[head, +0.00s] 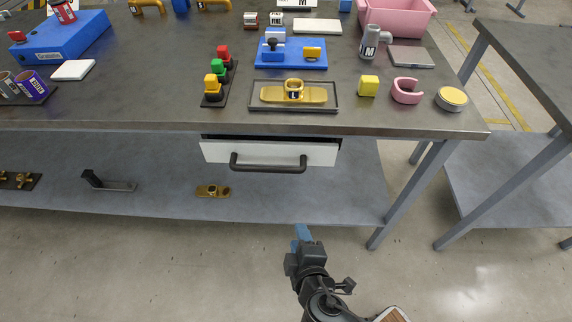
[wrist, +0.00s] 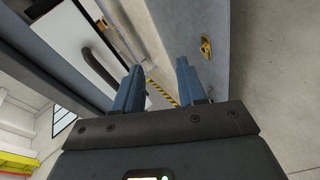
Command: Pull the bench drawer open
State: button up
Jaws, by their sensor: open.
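The bench drawer has a white front (head: 222,153) under the bench top, with a dark bar handle (head: 268,168) across it. The drawer front sits close under the top, with a dark gap above it. In the wrist view the drawer front (wrist: 62,40) and its handle (wrist: 101,68) are at the upper left, beyond and to the left of the fingers. My gripper (head: 302,232) is below and in front of the drawer, apart from the handle. In the wrist view my gripper (wrist: 158,85) shows two blue fingers spread apart with nothing between them.
The bench top (head: 150,110) holds a brass part in a tray (head: 262,106), coloured buttons (head: 217,75) and a pink bin (head: 400,18). A lower shelf (head: 300,200) bears a brass piece (head: 213,191) and a black bracket (head: 108,182). A bench leg (head: 410,195) stands right. Floor in front is clear.

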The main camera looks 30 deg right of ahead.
aim_at(272, 167)
jog(key=w+r+n+t+h, duration=0.15)
jog(key=w+r+h, duration=0.25)
jog(key=w+r, duration=0.5)
jog(key=shift+m, duration=0.25)
jog(key=shift+w+d+f+p, duration=0.25)
jog(key=shift+w+d+f, duration=0.35)
jog(key=shift+w, duration=0.8)
jog(key=shift+w+d+f+p, duration=0.25)
jog(key=shift+w+d+f, duration=0.35)
jog(key=shift+w, duration=0.75)
jog(key=shift+w+d+f+p, duration=0.25)
jog(key=shift+w+d+f, duration=0.35)
jog(key=shift+w, duration=0.8)
jog(key=shift+c, duration=0.2)
grip_shut()
